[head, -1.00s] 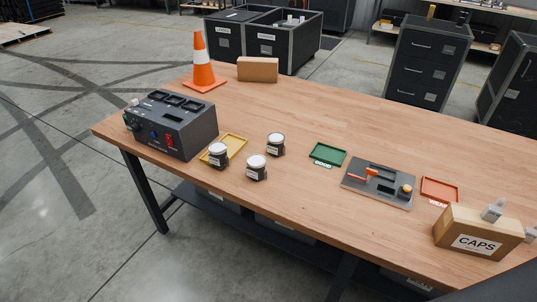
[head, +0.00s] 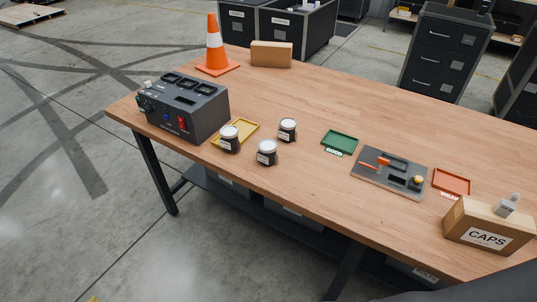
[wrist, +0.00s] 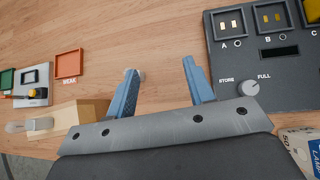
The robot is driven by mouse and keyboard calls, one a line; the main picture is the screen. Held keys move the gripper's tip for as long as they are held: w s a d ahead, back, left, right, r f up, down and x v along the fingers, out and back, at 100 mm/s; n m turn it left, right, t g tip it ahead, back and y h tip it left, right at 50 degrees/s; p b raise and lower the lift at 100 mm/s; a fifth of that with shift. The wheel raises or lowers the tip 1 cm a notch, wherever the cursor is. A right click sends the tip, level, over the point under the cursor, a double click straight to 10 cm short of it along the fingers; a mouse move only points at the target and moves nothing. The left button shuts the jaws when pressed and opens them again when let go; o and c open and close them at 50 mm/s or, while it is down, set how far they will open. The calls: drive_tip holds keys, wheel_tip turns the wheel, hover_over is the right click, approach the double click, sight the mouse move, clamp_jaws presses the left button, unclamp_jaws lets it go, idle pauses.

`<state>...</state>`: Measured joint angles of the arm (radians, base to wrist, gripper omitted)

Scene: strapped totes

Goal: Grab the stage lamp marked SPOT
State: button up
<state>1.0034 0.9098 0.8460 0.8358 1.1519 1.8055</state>
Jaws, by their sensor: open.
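No thing with a readable SPOT mark shows in either view. Three short dark cylinders with white tops, (head: 229,139), (head: 267,153) and (head: 287,130), stand upright near the front left of the table in the head view. Their labels are too small to read, and I cannot tell whether any is a stage lamp. In the wrist view, my gripper (wrist: 161,67) is open, its two blue fingers apart with only bare wood between them. A pale carton (wrist: 303,145) with partly hidden lettering, seemingly LAMP, shows at the lower right there.
A dark tester (head: 185,108), yellow tray (head: 254,126), green tray (head: 340,153), tool board (head: 375,184), red WEAK tray (head: 466,181) and CAPS box (head: 489,237) occupy the table (head: 330,105). A cone (head: 214,62) stands behind. A panel with a knob (wrist: 248,89) is right of my fingers.

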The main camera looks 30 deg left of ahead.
drive_tip(key=o, duration=0.8)
drive_tip(key=shift+o, duration=0.2)
